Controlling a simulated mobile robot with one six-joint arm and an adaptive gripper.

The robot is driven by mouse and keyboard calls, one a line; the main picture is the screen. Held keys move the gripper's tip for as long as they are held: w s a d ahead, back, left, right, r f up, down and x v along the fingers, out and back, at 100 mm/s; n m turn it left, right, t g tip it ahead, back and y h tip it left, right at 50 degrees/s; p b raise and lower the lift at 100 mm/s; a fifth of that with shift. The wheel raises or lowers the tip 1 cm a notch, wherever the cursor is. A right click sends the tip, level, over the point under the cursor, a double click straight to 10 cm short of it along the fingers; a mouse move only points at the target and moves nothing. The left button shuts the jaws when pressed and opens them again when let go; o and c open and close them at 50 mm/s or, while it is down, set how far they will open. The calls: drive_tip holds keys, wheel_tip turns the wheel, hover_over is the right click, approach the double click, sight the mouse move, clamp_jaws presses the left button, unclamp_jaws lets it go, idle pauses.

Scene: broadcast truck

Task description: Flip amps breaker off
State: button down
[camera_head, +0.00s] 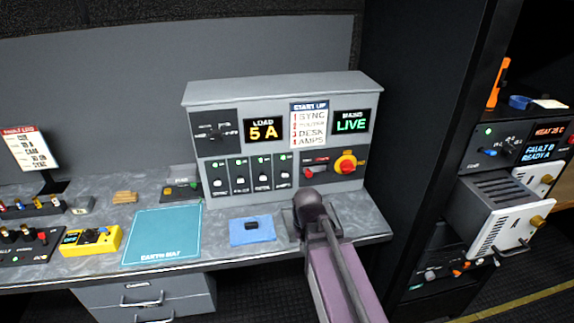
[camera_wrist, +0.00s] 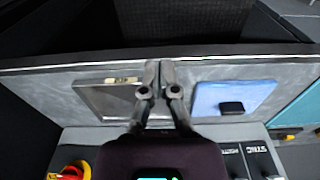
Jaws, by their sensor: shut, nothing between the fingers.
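The grey power panel (camera_head: 283,85) stands at the back of the desk. Its lower left has a row of several breakers with lit green lamps; the rightmost (camera_head: 284,172) appears to be the amps breaker, though its label is too small to read. In the wrist view the SYNC breaker (camera_wrist: 262,158) shows at the lower right; the amps breaker is not visible there. My gripper (camera_wrist: 158,70) is shut and empty, over the desk's front part. In the head view my arm hides its fingers, in front of the panel's right half.
A red-yellow rotary switch (camera_head: 346,164) is on the panel's right. A blue cloth (camera_head: 240,238) with a small black item, a teal earth mat (camera_head: 160,243) and a yellow meter (camera_head: 90,240) lie on the desk. A tall black rack (camera_head: 415,120) stands close on the right.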

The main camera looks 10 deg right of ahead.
drive_tip(key=w+r+t+p, duration=0.4)
drive_tip(key=w+r+p, duration=1.5)
drive_tip(key=w+r, duration=0.3)
drive_tip(key=shift+w+a+t, duration=0.25)
drive_tip(key=shift+w+t, duration=0.05)
drive_tip(key=shift+w, duration=0.25)
drive_tip(key=shift+f, duration=0.1)
drive_tip(key=b, duration=0.9)
hover_over(287, 175)
drive_tip(key=w, duration=0.2)
drive_tip(key=f, duration=0.9)
drive_tip(key=shift+s+a, duration=0.15)
drive_tip(key=shift+a, duration=0.05)
drive_tip(key=shift+s+f+b, duration=0.35)
drive_tip(key=shift+f+b, duration=0.5)
drive_tip(key=shift+b, duration=0.1)
drive_tip(key=shift+s+f+b, duration=0.35)
drive_tip(key=shift+f+b, duration=0.5)
drive_tip(key=shift+b, duration=0.05)
drive_tip(key=shift+s+d+f, duration=0.1)
drive_tip(key=shift+d, duration=0.2)
